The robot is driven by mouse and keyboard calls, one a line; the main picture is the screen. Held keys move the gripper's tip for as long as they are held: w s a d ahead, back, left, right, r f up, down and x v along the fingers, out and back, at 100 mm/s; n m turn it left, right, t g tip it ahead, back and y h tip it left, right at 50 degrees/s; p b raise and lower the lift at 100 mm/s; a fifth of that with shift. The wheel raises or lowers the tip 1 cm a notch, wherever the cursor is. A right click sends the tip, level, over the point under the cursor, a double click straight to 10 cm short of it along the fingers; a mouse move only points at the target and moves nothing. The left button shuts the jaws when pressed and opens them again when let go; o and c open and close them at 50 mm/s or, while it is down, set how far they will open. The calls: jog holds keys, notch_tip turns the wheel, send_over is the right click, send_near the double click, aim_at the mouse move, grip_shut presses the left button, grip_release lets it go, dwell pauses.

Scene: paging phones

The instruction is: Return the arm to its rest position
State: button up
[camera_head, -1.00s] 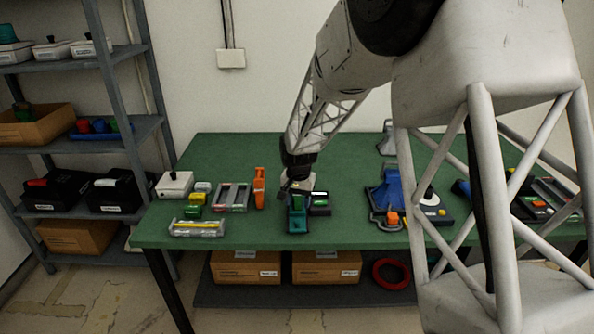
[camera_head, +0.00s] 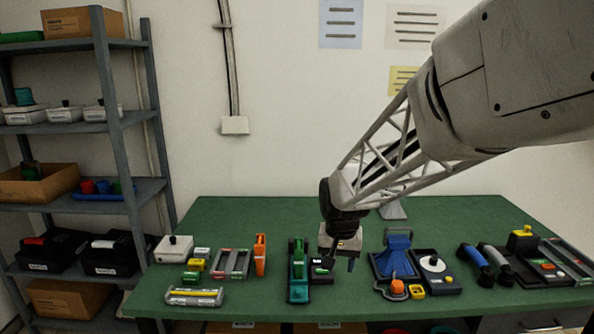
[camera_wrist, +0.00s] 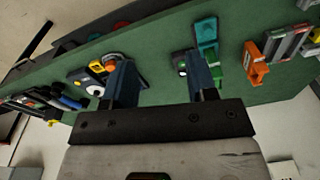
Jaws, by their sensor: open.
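My gripper (camera_head: 342,258) hangs at the end of my arm above the middle of the green table (camera_head: 220,212), just right of a green device (camera_head: 298,270) and a small black box (camera_head: 321,271). In the wrist view my gripper (camera_wrist: 160,88) has two dark blue fingers spread wide apart, with nothing between them but the green tabletop. The green device (camera_wrist: 206,40) shows beyond the right finger there. The gripper looks clear of the tabletop.
Right of my gripper stand a blue cradle (camera_head: 397,250), a dial box (camera_head: 436,268) and dark handles (camera_head: 474,262). On the left are an orange device (camera_head: 260,255), a grey rack (camera_head: 232,263) and a white box (camera_head: 174,249). A metal shelf (camera_head: 135,150) stands at far left.

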jog(key=s+d+r, duration=0.2)
jog(key=s+d, duration=0.1)
jog(key=s, duration=0.6)
jog(key=s+d+r+n+t, duration=0.1)
jog(key=s+d, duration=0.2)
jog(key=s, duration=0.7)
jog(key=s+d+r, duration=0.2)
jog(key=s, duration=0.8)
jog(key=shift+d+r+n+t, duration=0.3)
jog(key=shift+d+r+n, duration=0.05)
jog(key=shift+d+n, duration=0.05)
